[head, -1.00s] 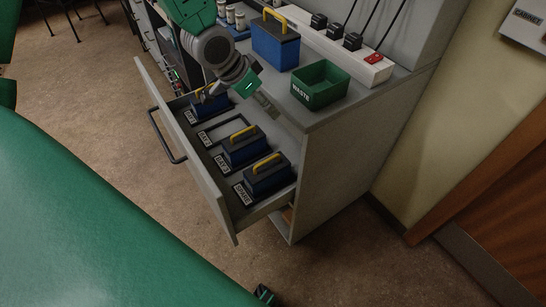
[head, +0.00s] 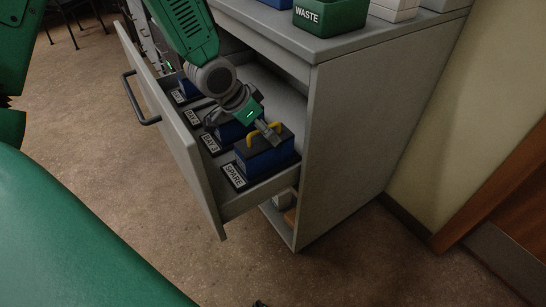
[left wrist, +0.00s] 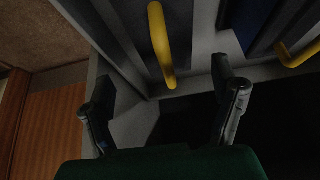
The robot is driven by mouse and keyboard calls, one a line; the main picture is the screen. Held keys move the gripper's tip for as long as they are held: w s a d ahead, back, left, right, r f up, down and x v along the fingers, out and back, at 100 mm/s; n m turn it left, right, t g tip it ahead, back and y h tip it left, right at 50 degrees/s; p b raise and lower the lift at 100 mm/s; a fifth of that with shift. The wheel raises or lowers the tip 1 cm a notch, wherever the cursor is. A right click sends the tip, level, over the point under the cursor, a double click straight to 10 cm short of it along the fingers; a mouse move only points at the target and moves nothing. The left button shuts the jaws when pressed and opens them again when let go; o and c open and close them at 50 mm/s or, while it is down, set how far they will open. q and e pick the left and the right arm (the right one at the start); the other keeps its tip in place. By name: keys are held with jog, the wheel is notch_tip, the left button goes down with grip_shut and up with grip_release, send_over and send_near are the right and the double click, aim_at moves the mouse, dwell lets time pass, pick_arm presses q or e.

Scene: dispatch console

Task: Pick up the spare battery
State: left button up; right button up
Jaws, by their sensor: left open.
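The spare battery (head: 262,160) is a blue block with a dark top and a yellow handle. It stands in the drawer's front slot behind the SPARE label (head: 234,176). My left gripper (head: 270,134) comes down from above, with its fingers at the yellow handle. In the left wrist view the handle (left wrist: 161,45) lies between the two spread fingers (left wrist: 162,82), with a gap on each side. The left gripper is open and holds nothing. The battery's body is mostly dark in that view. My right gripper is not in view.
The open drawer (head: 187,150) holds other batteries in labelled slots; my arm partly hides the BAY 3 battery (head: 228,131). Its handle (left wrist: 298,54) shows close to the right finger. The cabinet side (head: 340,140) rises to the right. A green WASTE bin (head: 330,16) stands on top.

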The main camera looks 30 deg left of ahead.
aim_at(263, 138)
pick_arm(q)
jog(key=f, duration=0.1)
jog(key=w+f+b, duration=0.1)
jog(key=a+f, duration=0.1)
jog(key=f, duration=0.1)
jog(key=shift+w+b, duration=0.15)
jog(key=shift+b, duration=0.2)
jog(key=b+x, duration=0.1)
jog(key=x, duration=0.1)
jog(key=shift+d+f, duration=0.15)
jog(key=shift+f, duration=0.2)
jog(key=shift+w+d+f+b, duration=0.2)
jog(key=shift+d+b, duration=0.1)
jog(key=shift+b, duration=0.1)
jog(key=shift+d+r, duration=0.15)
jog(key=shift+d, duration=0.05)
jog(key=shift+a, duration=0.35)
jog(key=c, duration=1.8)
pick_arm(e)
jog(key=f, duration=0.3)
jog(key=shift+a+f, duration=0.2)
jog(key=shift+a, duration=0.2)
